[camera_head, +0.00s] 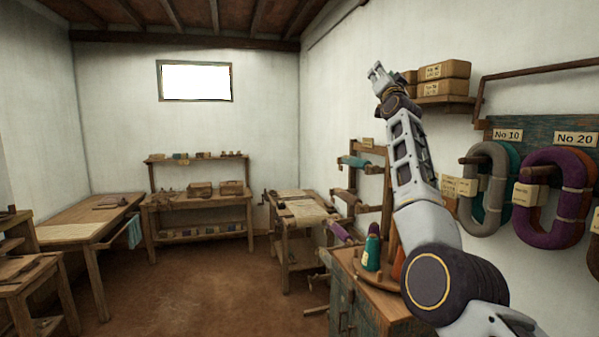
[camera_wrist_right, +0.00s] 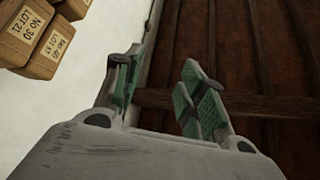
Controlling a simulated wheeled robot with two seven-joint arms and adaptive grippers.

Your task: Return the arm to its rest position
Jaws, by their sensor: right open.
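My right arm (camera_head: 412,165) rises from the lower right of the head view, stretched upward. My right gripper (camera_head: 378,74) is at its top, in front of the white wall and left of the shelf boxes. In the right wrist view the gripper (camera_wrist_right: 160,88) shows its two green-padded fingers apart, with nothing between them. The wrist view looks up toward the dark ceiling boards. My left gripper is not in view.
Labelled boxes (camera_head: 444,70) sit on a wall shelf (camera_head: 445,101) right of the gripper. Yarn hanks (camera_head: 551,197) hang on the right wall. A cabinet (camera_head: 352,302) with a green cone (camera_head: 372,253) stands beside my arm. The middle floor (camera_head: 190,285) is clear.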

